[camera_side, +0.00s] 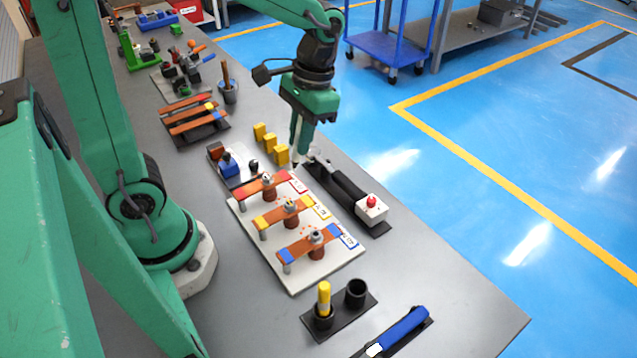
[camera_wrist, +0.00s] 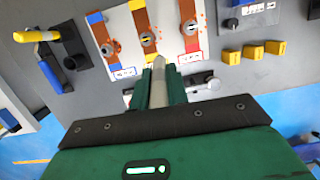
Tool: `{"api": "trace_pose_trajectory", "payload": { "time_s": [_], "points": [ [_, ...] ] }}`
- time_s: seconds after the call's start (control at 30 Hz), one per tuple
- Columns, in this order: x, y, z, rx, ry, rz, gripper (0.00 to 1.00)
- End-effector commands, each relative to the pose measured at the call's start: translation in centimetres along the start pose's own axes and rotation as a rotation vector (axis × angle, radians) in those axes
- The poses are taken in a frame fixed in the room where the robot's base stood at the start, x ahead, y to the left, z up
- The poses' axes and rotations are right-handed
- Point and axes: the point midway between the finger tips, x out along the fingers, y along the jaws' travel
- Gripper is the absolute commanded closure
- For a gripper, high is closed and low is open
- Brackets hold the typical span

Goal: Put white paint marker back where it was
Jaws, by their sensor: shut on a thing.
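My gripper (camera_side: 301,142) is shut on the white paint marker (camera_wrist: 159,70), which shows pale between the two green fingers (camera_wrist: 160,92) in the wrist view. In the side view the marker points down with a dark tip, above the bench near the yellow blocks; contact with the bench cannot be told. A black two-cup holder (camera_side: 355,312) stands near the front of the bench. Its left cup holds an upright yellow marker (camera_side: 323,298); its right cup (camera_side: 356,291) looks empty. The holder also shows at upper left in the wrist view (camera_wrist: 66,32).
A pale board (camera_side: 292,279) carries three copper bars with red, yellow and blue ends. Yellow blocks (camera_side: 281,155) and a black-handled tool (camera_side: 347,189) lie close to my gripper. A blue-handled tool (camera_side: 404,328) lies beside the holder. Bare bench (camera_side: 455,285) is at right.

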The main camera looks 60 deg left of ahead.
Motion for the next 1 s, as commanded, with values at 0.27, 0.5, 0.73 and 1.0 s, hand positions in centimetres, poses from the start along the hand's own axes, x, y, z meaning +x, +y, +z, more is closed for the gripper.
{"api": "trace_pose_trajectory", "payload": {
  "time_s": [0.27, 0.5, 0.73, 1.0],
  "points": [
    [0.1, 5.8, -0.8, 0.213, 0.057, -0.032, 1.00],
    [0.4, 10.9, -0.6, 0.393, 0.105, -0.051, 1.00],
    [0.8, 15.9, 0.4, 0.566, 0.150, -0.064, 1.00],
    [1.3, 20.8, 2.2, 0.739, 0.192, -0.071, 1.00]
  ]
}}
